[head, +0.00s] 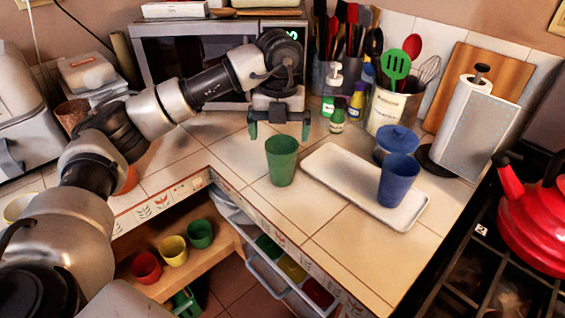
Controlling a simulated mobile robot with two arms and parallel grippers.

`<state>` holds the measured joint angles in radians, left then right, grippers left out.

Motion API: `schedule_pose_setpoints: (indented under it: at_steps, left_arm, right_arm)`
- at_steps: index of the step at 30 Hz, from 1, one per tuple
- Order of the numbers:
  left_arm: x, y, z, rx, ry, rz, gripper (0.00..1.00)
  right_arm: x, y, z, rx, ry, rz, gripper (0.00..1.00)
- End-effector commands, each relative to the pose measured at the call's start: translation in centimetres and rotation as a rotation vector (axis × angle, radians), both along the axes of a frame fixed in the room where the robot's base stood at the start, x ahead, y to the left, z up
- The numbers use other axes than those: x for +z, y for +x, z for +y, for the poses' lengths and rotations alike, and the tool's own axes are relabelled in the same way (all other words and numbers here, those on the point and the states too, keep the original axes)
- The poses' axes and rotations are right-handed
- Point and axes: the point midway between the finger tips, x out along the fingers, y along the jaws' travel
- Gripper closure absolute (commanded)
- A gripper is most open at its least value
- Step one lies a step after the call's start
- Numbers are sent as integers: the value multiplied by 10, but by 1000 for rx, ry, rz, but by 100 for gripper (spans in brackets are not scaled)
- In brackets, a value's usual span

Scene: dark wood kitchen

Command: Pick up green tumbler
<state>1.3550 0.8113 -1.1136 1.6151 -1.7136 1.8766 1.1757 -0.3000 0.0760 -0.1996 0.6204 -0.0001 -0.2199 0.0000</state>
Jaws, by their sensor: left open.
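The green tumbler (282,161) stands upright on the tiled counter, left of a white tray. My left gripper (279,131) is above and just behind the tumbler, pointing down. Its two fingers are spread apart with nothing between them, and the tumbler appears apart from them. My right gripper is not in the head view.
A white tray (335,173) holds a blue tumbler (397,180). A microwave (190,58) is at the back. A red kettle (540,215) sits on the stove at right. Bare counter lies in front.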

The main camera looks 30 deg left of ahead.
Motion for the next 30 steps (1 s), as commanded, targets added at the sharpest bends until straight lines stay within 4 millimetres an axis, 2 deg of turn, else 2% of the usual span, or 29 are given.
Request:
schedule_pose_setpoints:
  at_steps: [2, 8, 16, 25, 26, 30]
  left_arm:
    - [-10, 0, 0, 0, 0, 1, 0]
    - [-24, 2, 0, -2, -3, 1, 0]
    - [-63, 10, 0, -4, -2, 1, 0]
    - [-70, 10, 0, -4, -3, -1, 0]
    - [-70, 10, 0, -4, -3, -1, 2]
    - [-70, 10, 0, -4, -3, -1, 23]
  right_arm:
    - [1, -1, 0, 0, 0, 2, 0]
    - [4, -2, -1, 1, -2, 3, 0]
    - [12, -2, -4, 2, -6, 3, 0]
    - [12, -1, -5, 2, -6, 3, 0]
    - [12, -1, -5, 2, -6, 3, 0]
    - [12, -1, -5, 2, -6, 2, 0]
